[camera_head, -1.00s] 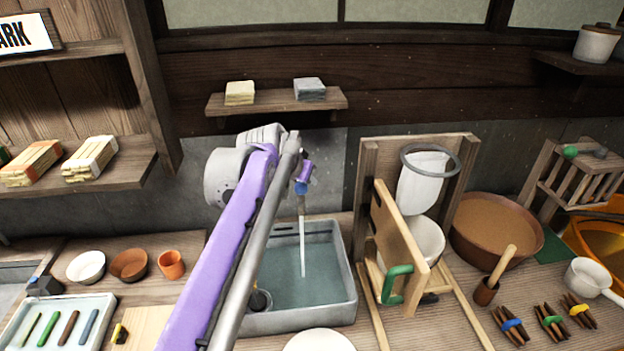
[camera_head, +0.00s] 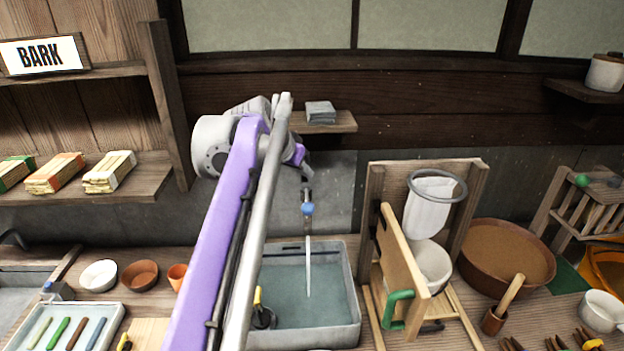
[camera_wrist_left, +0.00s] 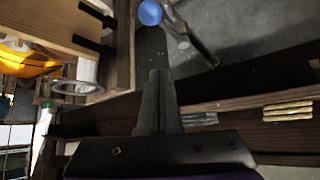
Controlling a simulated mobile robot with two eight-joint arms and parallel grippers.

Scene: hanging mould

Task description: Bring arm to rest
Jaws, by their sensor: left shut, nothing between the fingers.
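My left arm (camera_head: 215,240), purple and grey, reaches up across the head view. Its gripper (camera_head: 306,173) is shut and empty, in the air just above the blue-knobbed tap (camera_head: 307,209) and apart from it. Most of the gripper is hidden behind the arm. In the left wrist view the shut fingers (camera_wrist_left: 159,85) show dark in the middle, with the tap's blue knob (camera_wrist_left: 150,13) beyond them. My right gripper is not in view.
Water runs from the tap into a grey basin (camera_head: 352,300). A wooden stand (camera_head: 370,210) with a ringed white cloth bag (camera_head: 428,205) is to its right. A small shelf (camera_head: 340,122) with a grey stack is behind my arm. Bowls (camera_head: 139,274) stand at the left.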

